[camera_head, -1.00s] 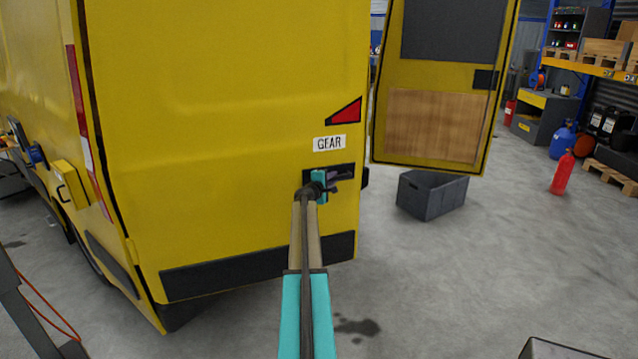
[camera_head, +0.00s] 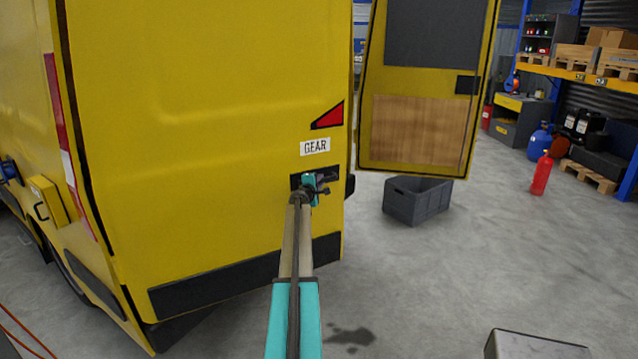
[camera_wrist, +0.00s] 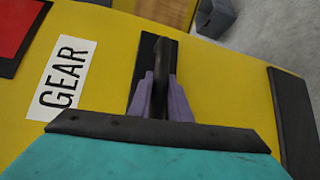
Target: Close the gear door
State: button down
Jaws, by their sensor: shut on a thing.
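The yellow gear door (camera_head: 210,130) of the van fills the left half of the head view, with a GEAR label (camera_head: 315,147) above a dark recessed handle (camera_head: 328,174). In the head view it looks nearly flush with the van's rear; its exact gap cannot be told. My gripper (camera_head: 316,186) is at the handle. In the wrist view the purple fingers of my gripper (camera_wrist: 161,100) stand on both sides of the dark handle bar (camera_wrist: 163,62) and are shut on it. The GEAR label (camera_wrist: 64,78) lies left of the fingers there.
A second yellow door (camera_head: 420,90) with a wooden panel stands open to the right. A grey crate (camera_head: 417,200) sits on the floor below it. A red extinguisher (camera_head: 541,174) stands further right. A grey box top (camera_head: 535,346) shows at the bottom right.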

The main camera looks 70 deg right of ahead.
jog(key=c, duration=1.6)
grip_release()
jog(key=shift+w+f, duration=0.1)
jog(key=shift+c, duration=0.2)
jog(key=shift+a, duration=0.1)
jog(key=a+r+b, duration=0.2)
jog(key=a+b, duration=0.2)
jog(key=a, duration=0.9)
jog(key=shift+s+a, duration=0.25)
jog(key=shift+s, duration=0.1)
